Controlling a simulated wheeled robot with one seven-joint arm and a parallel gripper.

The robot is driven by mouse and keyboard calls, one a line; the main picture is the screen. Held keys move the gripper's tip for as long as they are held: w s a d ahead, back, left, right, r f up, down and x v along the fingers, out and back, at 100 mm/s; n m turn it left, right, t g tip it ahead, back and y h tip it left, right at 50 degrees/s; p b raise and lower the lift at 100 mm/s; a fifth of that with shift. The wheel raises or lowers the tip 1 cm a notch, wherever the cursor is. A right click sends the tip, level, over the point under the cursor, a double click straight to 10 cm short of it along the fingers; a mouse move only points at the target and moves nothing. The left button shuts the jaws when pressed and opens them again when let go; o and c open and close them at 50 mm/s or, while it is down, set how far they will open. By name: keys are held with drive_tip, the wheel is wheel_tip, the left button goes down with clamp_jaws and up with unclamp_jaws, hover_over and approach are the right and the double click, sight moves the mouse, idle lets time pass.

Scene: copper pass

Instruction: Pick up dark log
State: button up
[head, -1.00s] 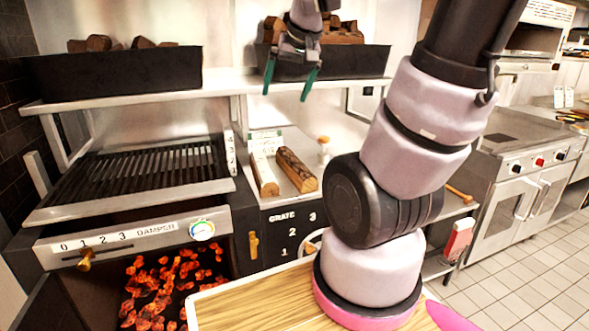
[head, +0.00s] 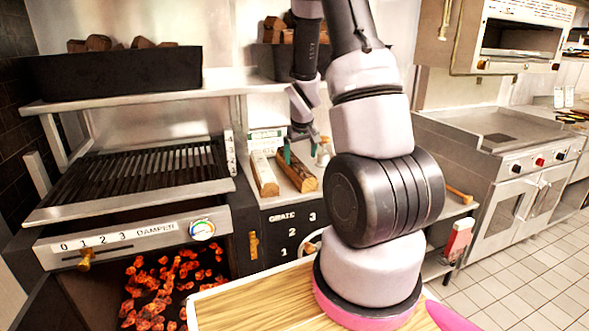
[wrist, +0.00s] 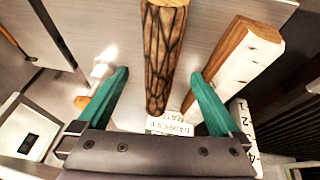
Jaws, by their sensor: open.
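The dark log (head: 298,172) lies on the steel shelf beside the grill, its cut end toward me. In the wrist view the dark log (wrist: 163,55) shows cracked, charred-looking bark and sits between the two green fingers, nearer the camera's far side. A pale-barked log (head: 263,174) lies parallel to its left; in the wrist view this pale log (wrist: 238,68) is on the right, just past the right finger. My gripper (head: 301,147) is open and empty, above the far end of the dark log. In the wrist view my gripper (wrist: 160,100) has its fingers apart on either side of it.
A small label card (wrist: 168,126) stands by the logs' far end. A small bottle (head: 323,152) stands right of the dark log. The grill (head: 135,175) is to the left, with glowing coals (head: 160,290) below. Black bins (head: 115,74) of wood sit on the upper shelf.

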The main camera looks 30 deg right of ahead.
sight(299, 167)
drive_tip(key=shift+x, duration=3.9)
drive_tip(key=shift+s+a+f, duration=0.15)
drive_tip(key=shift+f, duration=0.2)
clamp_jaws()
